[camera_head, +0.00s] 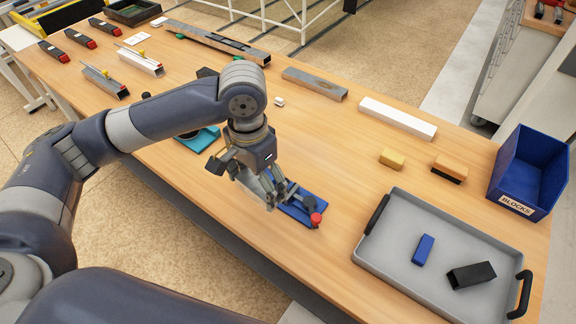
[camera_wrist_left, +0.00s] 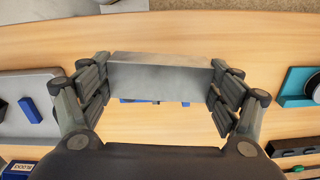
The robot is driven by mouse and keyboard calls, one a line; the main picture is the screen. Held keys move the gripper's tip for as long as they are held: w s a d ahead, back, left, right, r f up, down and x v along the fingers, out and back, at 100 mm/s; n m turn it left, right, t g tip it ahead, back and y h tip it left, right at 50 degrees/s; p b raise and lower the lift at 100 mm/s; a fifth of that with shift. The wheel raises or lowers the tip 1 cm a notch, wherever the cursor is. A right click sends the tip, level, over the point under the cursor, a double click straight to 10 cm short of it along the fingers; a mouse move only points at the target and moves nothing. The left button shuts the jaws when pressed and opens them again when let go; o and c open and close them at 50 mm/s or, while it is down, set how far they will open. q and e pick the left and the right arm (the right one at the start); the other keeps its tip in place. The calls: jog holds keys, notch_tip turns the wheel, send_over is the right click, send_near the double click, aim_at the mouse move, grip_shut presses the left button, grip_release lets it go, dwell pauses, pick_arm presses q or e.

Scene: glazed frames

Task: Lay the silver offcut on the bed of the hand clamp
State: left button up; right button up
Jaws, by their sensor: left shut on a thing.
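The silver offcut (camera_wrist_left: 160,75) is a grey metal block. In the left wrist view it spans the space between the two fingers of my left gripper (camera_wrist_left: 160,84), which is shut on it. In the head view my left gripper (camera_head: 262,190) is low over the table, at the left end of the blue hand clamp (camera_head: 300,207), which has a red knob. The gripper hides part of the clamp there. In the wrist view only small blue parts of the clamp show past the offcut's edge. I cannot tell whether offcut and clamp touch. My right gripper is not in view.
A grey tray (camera_head: 381,251) with a blue block (camera_head: 423,250) and a black block (camera_head: 471,275) lies right of the clamp. A blue bin (camera_head: 516,186) stands beyond it. A teal item (camera_head: 203,139) is left of the gripper. The table between clamp and white bar (camera_head: 397,117) is clear.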

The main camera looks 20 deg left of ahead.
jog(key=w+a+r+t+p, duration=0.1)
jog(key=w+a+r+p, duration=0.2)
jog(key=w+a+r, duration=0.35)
pick_arm(q)
jog(key=shift+w+d+f+m+p, duration=0.25)
jog(key=shift+w+f+m+p, duration=0.2)
jog(key=shift+w+f+m, duration=1.8)
jog(key=shift+w+d+f+m+p, duration=0.25)
jog(key=shift+w+f+m+p, duration=0.75)
jog(key=shift+m, duration=2.35)
jog(key=shift+w+d+f+m+b, duration=0.1)
jog(key=shift+w+d+f+m, duration=0.15)
jog(key=shift+w+f+m, duration=1.55)
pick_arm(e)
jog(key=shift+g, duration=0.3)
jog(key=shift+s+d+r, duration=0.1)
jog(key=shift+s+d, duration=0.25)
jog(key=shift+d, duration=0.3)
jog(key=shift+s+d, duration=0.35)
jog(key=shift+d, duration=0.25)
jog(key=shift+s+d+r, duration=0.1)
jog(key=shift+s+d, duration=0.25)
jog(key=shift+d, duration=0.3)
pick_arm(q)
jog(key=shift+w+r+m, duration=0.35)
jog(key=shift+r+m, duration=0.4)
jog(key=shift+m, duration=0.25)
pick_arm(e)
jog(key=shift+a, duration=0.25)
